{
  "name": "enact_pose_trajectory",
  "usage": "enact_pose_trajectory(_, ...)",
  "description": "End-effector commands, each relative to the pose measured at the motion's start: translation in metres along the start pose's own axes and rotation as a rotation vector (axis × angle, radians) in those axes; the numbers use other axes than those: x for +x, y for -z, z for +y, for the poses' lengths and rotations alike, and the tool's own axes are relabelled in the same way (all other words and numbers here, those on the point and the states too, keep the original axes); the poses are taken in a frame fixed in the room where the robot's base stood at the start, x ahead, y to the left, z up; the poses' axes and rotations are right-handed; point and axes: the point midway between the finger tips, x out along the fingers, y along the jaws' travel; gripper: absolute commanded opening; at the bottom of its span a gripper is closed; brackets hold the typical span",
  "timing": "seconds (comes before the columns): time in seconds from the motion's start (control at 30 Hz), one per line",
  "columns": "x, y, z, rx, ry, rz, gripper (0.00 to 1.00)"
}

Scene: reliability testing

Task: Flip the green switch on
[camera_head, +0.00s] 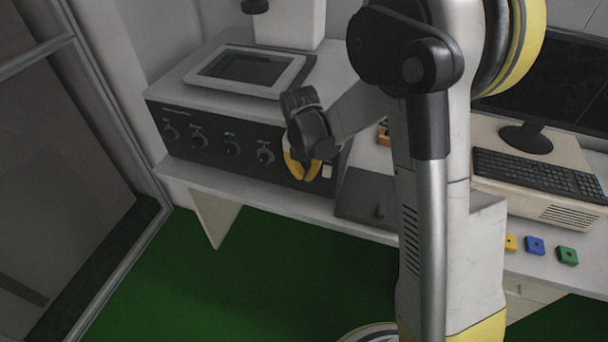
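My gripper (303,176) has yellow fingers that point down in front of the dark front panel (212,139) of a grey machine. Its fingertips come close together, but at this size I cannot tell whether they meet. A small white switch-like piece (327,171) shows on the panel just right of the fingers. I cannot tell whether the gripper touches the panel. The part of the panel behind the gripper is hidden. The only green piece I see clearly is a small green block (567,256) with a dark centre, on the desk at the right, far from my gripper.
Several knobs (232,148) line the panel. A blue block (535,245) and a yellow block (511,243) sit beside the green one. A keyboard (538,174) and monitor (560,84) stand at the right. The green floor (230,280) is clear. My arm hides the middle of the desk.

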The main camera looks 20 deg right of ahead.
Motion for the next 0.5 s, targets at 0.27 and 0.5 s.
enact_pose_trajectory(0.27,0.0055,-0.0074,-0.0001,0.001,0.001,-0.140,0.00)
enact_pose_trajectory(0.5,0.0028,-0.0077,-0.0001,0.001,0.001,-0.139,0.00)
